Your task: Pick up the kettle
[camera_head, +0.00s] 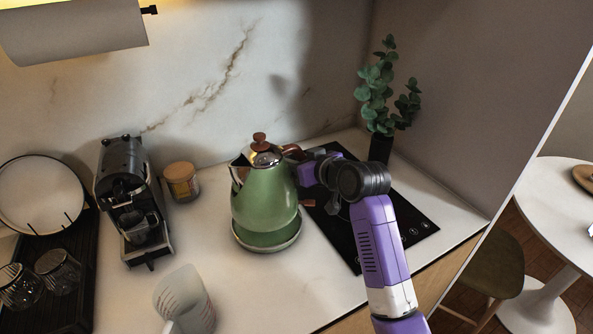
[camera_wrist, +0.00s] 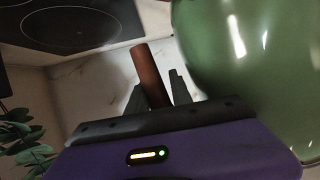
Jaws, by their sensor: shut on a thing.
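A green kettle (camera_head: 265,197) with a brown lid knob and brown handle stands upright on its round base (camera_head: 267,241) on the counter. I cannot tell whether it is lifted off that base. My gripper (camera_head: 305,166) reaches in from the right to the handle side. In the wrist view my gripper (camera_wrist: 155,97) is shut on the brown handle (camera_wrist: 148,73), with one finger on each side of it. The green kettle body (camera_wrist: 255,60) fills the right of that view.
A black cooktop (camera_head: 400,220) lies under my arm, with a potted plant (camera_head: 382,95) behind. A coffee machine (camera_head: 130,195) and a jar (camera_head: 181,182) stand left of the kettle. A clear measuring cup (camera_head: 185,298) stands in front, and a dark rack (camera_head: 75,285) is far left.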

